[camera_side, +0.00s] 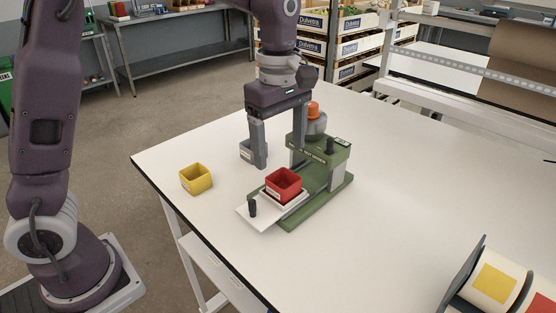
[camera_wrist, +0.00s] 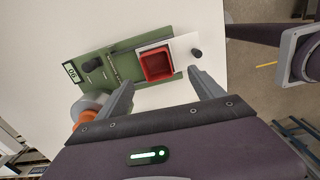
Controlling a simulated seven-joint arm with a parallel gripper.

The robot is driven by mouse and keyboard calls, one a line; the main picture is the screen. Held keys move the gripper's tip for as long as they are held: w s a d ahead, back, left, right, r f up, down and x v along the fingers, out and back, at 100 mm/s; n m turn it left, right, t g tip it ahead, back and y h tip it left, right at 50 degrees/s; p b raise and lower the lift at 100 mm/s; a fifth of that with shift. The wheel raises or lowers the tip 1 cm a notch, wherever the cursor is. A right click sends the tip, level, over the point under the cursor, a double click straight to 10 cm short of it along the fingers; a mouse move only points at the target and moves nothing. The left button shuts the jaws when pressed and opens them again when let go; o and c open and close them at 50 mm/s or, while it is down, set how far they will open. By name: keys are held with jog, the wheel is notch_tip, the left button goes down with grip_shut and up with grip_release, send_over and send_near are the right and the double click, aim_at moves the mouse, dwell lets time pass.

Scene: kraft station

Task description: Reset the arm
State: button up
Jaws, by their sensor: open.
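My gripper (camera_side: 279,152) is open and empty, with its fingers pointing down above the table near the green machine. In the wrist view its two fingers (camera_wrist: 163,88) stand wide apart at the lower part of the picture. The green machine (camera_side: 310,205) has a white sliding plate (camera_side: 243,210) with a black knob. A red square bin (camera_side: 284,184) sits on that plate. The red bin also shows in the wrist view (camera_wrist: 157,65), beyond and apart from my fingertips.
A yellow bin (camera_side: 196,178) stands at the table's left. An orange-topped grey part (camera_side: 314,122) rises at the machine's back. Label rolls (camera_side: 495,283) lie front right. The white table (camera_side: 400,190) is clear at the right.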

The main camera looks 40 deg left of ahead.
jog(key=s+a+r+m+t, duration=0.2)
jog(key=s+r+m, duration=0.3)
jog(key=s+r, duration=0.15)
jog(key=s+a+f+m+t, duration=0.2)
jog(key=s+m+t, duration=0.1)
jog(key=s+m, duration=0.9)
jog(key=s, duration=0.4)
jog(key=shift+s, duration=0.25)
